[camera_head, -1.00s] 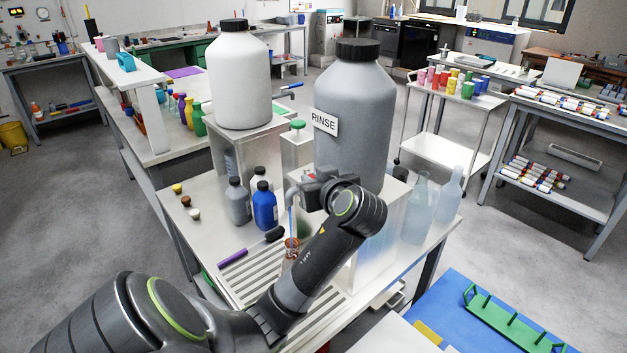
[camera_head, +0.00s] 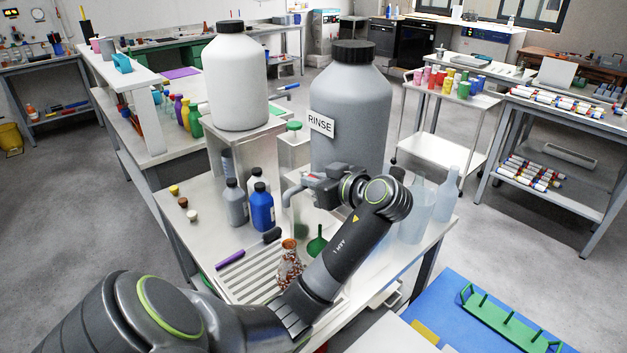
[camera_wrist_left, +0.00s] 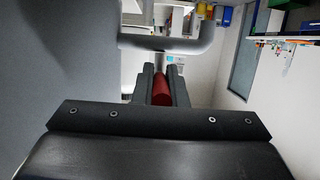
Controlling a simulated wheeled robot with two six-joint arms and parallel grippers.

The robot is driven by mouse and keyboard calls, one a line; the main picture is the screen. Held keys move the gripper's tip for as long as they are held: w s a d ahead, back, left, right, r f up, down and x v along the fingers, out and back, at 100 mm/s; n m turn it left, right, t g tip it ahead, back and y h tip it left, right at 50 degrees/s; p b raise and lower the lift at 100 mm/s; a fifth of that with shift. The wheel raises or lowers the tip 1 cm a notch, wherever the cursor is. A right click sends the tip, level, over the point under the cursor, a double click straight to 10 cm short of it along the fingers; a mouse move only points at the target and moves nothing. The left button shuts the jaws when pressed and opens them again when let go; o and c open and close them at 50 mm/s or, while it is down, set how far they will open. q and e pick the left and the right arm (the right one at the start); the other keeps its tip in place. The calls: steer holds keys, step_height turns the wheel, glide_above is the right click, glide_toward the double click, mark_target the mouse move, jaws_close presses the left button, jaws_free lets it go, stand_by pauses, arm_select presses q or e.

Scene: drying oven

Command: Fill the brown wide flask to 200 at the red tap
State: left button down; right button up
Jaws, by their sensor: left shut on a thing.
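My left gripper (camera_head: 322,186) is at the tap below the grey RINSE bottle. In the left wrist view its fingers are shut on the red tap handle (camera_wrist_left: 162,90). The grey tap spout (camera_head: 290,195) points down. The brown wide flask (camera_head: 289,268) stands upright below the spout on the slatted drain tray (camera_head: 252,275), apart from my gripper. It has a brownish neck and a speckled glassy body. My forearm passes close to its right side. Its scale and liquid level are too small to read. No stream shows from the spout. My right gripper is out of view.
The RINSE bottle (camera_head: 347,120) stands behind the tap. A green funnel (camera_head: 316,243) is right of the flask. Blue (camera_head: 262,208) and grey (camera_head: 236,203) bottles stand to the left. Clear bottles (camera_head: 418,208) stand at the right. A purple-handled brush (camera_head: 231,260) lies by the tray.

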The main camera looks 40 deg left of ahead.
arm_select(q)
steer(key=c, duration=1.4)
jaws_free()
steer(key=shift+d, duration=0.1)
steer(key=b+v, duration=0.3)
steer(key=v, duration=1.4)
steer(key=shift+d+r, duration=0.1)
steer(key=shift+r, duration=0.05)
steer(key=shift+s, duration=0.1)
